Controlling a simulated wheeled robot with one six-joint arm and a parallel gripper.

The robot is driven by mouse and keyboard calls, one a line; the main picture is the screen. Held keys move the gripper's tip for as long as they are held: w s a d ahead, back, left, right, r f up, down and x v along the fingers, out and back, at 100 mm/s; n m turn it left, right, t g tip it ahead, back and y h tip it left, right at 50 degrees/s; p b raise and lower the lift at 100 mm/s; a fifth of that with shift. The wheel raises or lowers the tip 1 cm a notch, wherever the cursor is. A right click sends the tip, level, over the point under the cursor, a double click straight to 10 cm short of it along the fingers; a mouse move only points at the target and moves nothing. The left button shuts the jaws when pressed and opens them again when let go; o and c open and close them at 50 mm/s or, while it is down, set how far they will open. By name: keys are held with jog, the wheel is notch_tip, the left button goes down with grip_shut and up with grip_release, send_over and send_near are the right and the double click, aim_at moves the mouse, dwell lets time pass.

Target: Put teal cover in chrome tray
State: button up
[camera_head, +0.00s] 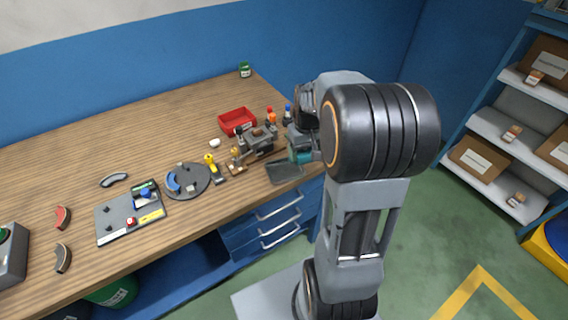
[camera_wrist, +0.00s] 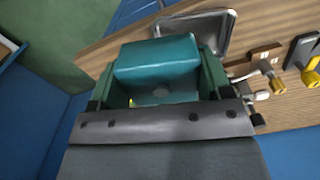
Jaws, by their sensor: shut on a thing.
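The teal cover (camera_wrist: 157,62) is a blocky teal piece clamped between the two green fingers of my gripper (camera_wrist: 160,78) in the wrist view. In the head view the cover (camera_head: 301,157) shows only partly, since my arm hides much of the gripper. The chrome tray (camera_head: 284,174) lies at the front right edge of the workbench. In the wrist view the tray (camera_wrist: 226,38) is just beyond the cover, which hides part of it. The cover appears to be above or beside the tray; the gap cannot be told.
A vise-like tool (camera_head: 260,140) and a red bin (camera_head: 237,121) stand just left of my gripper. Yellow-handled tools (camera_head: 213,166), a round dark plate (camera_head: 186,181) and a grey board (camera_head: 129,213) lie farther left on the workbench (camera_head: 60,165). Shelves with boxes (camera_head: 482,160) stand at right.

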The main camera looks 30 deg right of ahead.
send_over(285, 172)
jog(key=f, duration=0.6)
jog(key=shift+s+d, duration=0.15)
jog(key=shift+d, duration=0.1)
jog(key=f, duration=0.2)
jog(key=f+p, duration=0.1)
jog(key=shift+w+a, duration=0.2)
jog(key=shift+w, duration=0.05)
jog(key=shift+f, duration=0.35)
jog(key=shift+f, duration=0.15)
jog(key=o, duration=0.8)
jog(key=shift+c, duration=0.2)
